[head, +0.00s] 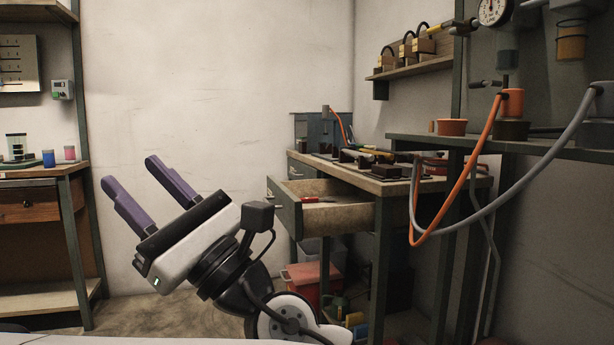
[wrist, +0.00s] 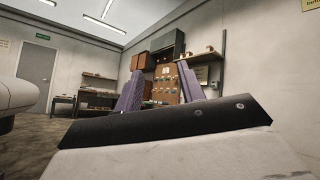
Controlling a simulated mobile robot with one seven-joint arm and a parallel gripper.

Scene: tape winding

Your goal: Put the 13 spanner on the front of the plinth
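My gripper (head: 147,184) is raised in front of the bare wall at the left-centre of the head view. Its two purple fingers are spread wide apart with nothing between them. In the wrist view the fingers (wrist: 160,92) also stand apart, facing shelves across the room. I cannot make out a 13 spanner or a plinth for certain in either view. An open drawer (head: 337,218) in the workbench at the right holds a small red-handled item (head: 318,200), too small to identify. Several tools lie on the bench top, too small to tell apart.
The workbench (head: 385,187) stands right of my gripper, its drawer jutting out. An orange hose (head: 470,180) and a grey hose (head: 540,165) hang in front of it. A red bin (head: 305,282) is below. A shelf unit (head: 75,240) stands at the left. Floor between is clear.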

